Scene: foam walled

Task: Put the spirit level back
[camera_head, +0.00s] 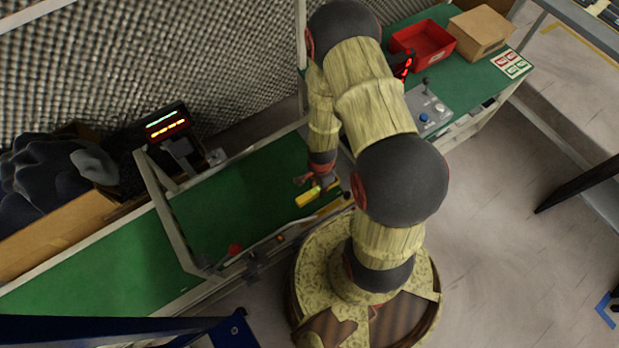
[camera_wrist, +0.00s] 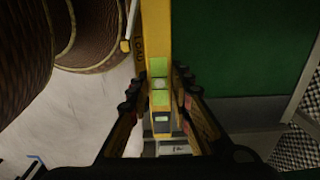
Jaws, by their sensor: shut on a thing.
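The yellow spirit level (camera_head: 307,197) shows in the head view as a short yellow piece at my gripper (camera_head: 320,184), over the right end of the green conveyor belt (camera_head: 225,205). In the wrist view the level (camera_wrist: 157,30) runs from the top edge down between the fingers, with a green vial window near the fingertips. My gripper (camera_wrist: 160,92) is shut on it, one finger on each side. The level lies along the belt's edge in that view, with green on its right and floor on its left. Whether it touches the belt is unclear.
A metal frame (camera_head: 170,215) spans the belt left of my gripper. A lit display (camera_head: 167,124) stands behind it. At upper right, a green bench holds a red tray (camera_head: 424,43), a cardboard box (camera_head: 481,33) and a control panel (camera_head: 428,108). Floor at right is mostly clear.

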